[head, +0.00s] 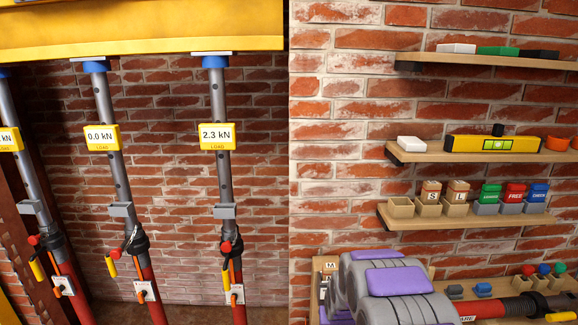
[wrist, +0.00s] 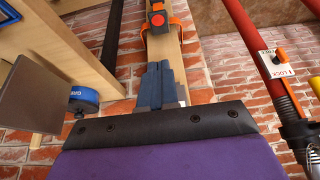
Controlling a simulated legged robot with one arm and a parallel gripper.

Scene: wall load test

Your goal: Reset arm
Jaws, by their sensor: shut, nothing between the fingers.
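My arm (head: 385,285), grey with purple pads, is folded low in the head view, in front of the shelves' lower end. My gripper (wrist: 160,72) shows in the wrist view as two dark blue-grey fingers close together, shut and empty. They point up past a wooden post, and I cannot tell how far apart they are from it. The gripper is not discernible in the head view.
Props with load boxes reading 0.0 kN (head: 101,137) and 2.3 kN (head: 217,136) stand under a yellow beam (head: 140,35) at left. Wooden shelves (head: 480,148) hold a yellow level (head: 492,144) and small bins. A red prop (wrist: 262,50) is right in the wrist view.

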